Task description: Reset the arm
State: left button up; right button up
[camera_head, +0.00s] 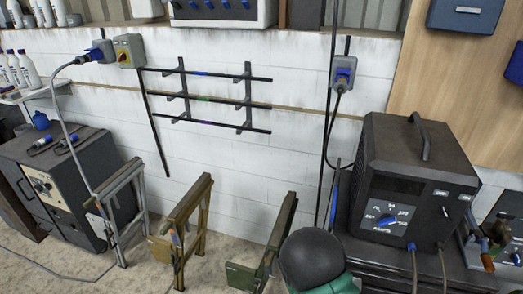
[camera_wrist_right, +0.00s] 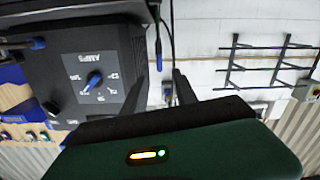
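My right gripper (camera_wrist_right: 164,72) shows in the right wrist view. Its two dark fingers stand apart with pale wall visible between them, and nothing is held. Its dark green body with an orange and a green light fills the bottom of that view. In the head view, a rounded black part of my arm with green below it shows at the bottom, right of centre; no gripper fingers show there. My left gripper is in neither view.
A black machine with a blue dial (camera_head: 415,175) stands at the right; it also shows in the right wrist view (camera_wrist_right: 75,75). A wall rack (camera_head: 210,97) holds dark rods. Metal stands (camera_head: 190,225) are on the floor. A grey cabinet (camera_head: 65,180) is at the left.

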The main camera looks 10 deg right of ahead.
jog(key=s+a+f+n+g+y, duration=0.1)
jog(key=s+a+f+g+y, duration=0.1)
jog(key=a+g+y, duration=0.15)
jog(key=s+a+f+g+y, duration=0.1)
jog(key=a+f+g+y, duration=0.2)
jog(key=a+y, duration=0.15)
jog(key=s+a+r+n+g, duration=0.1)
jog(key=s+a+g, duration=0.1)
jog(key=s, duration=0.5)
jog(key=s+a+r+n+g+y, duration=0.1)
jog(key=s+a+n+g, duration=0.1)
jog(key=s+g, duration=0.2)
jog(key=s, duration=0.3)
